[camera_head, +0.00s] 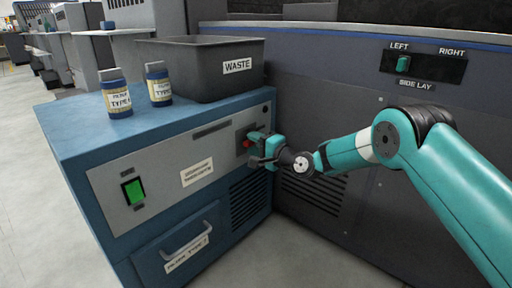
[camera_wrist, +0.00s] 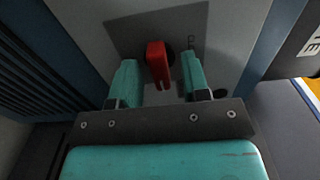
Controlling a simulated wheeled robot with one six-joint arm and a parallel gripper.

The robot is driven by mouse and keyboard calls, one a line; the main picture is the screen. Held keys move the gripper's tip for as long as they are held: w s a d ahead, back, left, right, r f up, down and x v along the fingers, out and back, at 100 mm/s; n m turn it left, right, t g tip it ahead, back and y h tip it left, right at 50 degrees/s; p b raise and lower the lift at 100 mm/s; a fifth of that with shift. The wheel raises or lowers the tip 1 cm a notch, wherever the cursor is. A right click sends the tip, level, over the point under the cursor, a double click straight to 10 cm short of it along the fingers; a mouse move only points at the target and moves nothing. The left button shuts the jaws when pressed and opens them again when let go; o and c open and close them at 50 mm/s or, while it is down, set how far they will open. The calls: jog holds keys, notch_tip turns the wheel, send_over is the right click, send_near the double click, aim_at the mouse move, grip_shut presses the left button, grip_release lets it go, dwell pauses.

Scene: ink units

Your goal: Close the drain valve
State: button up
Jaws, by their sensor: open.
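The drain valve shows as a red handle (camera_wrist: 158,64) on a dark grey plate (camera_wrist: 190,30) in the wrist view. The handle runs along the line of my fingers, between the two tips, with a gap on each side. In the head view the red handle (camera_head: 248,142) is a small patch at the right end of the blue cabinet's front panel, partly hidden by my gripper. My gripper (camera_head: 256,150) is at the valve, open; its teal fingers also show in the wrist view (camera_wrist: 158,78). Whether the handle touches either finger cannot be told for certain.
The blue cabinet (camera_head: 95,165) carries a grey waste bin (camera_head: 190,75) and two bottles, one on the left (camera_head: 116,95) and one beside the bin (camera_head: 158,85). A green switch (camera_head: 133,190) and a drawer handle (camera_head: 186,243) are on its front. A dark machine wall (camera_head: 330,110) stands close on the right.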

jog(key=shift+c, duration=0.2)
jog(key=shift+d, duration=0.1)
grip_shut()
jog(key=shift+n, duration=0.3)
jog(key=n, duration=0.3)
jog(key=shift+n, duration=0.3)
jog(key=n, duration=0.4)
jog(key=shift+n, duration=0.3)
jog(key=n+b, duration=0.2)
jog(key=n, duration=0.3)
jog(key=shift+a+r+n+b, duration=0.15)
jog(key=shift+n+b, duration=0.75)
jog(key=shift+n, duration=1.2)
jog(key=shift+s+a, duration=0.1)
